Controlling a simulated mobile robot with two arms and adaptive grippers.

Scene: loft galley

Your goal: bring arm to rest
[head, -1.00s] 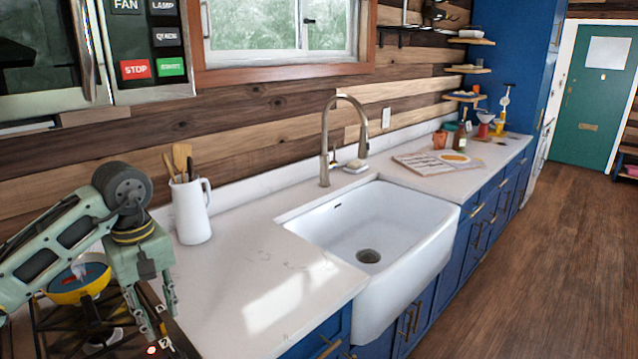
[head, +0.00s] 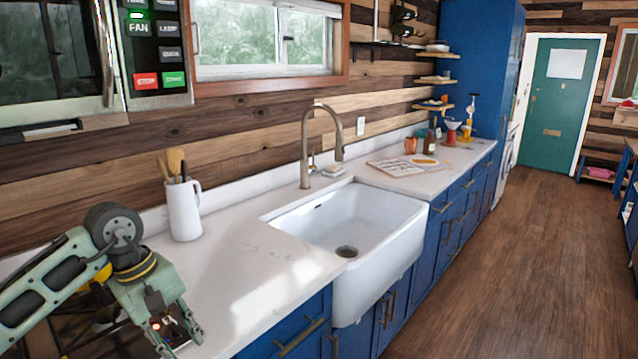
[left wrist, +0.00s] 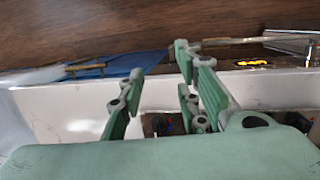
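My left arm reaches in from the lower left of the head view, bent at the elbow. Its green gripper (head: 182,340) hangs low by the left end of the white counter (head: 235,262), over the stove area. In the left wrist view the gripper's fingers (left wrist: 162,78) stand apart with a clear gap. I see nothing held between them. My right arm and gripper are in neither view.
A white pitcher (head: 184,212) with wooden utensils stands on the counter near my arm. Beyond it are the white sink (head: 393,262) and tall faucet (head: 305,150). A microwave (head: 50,60) hangs above. The wooden floor (head: 500,270) at right is clear.

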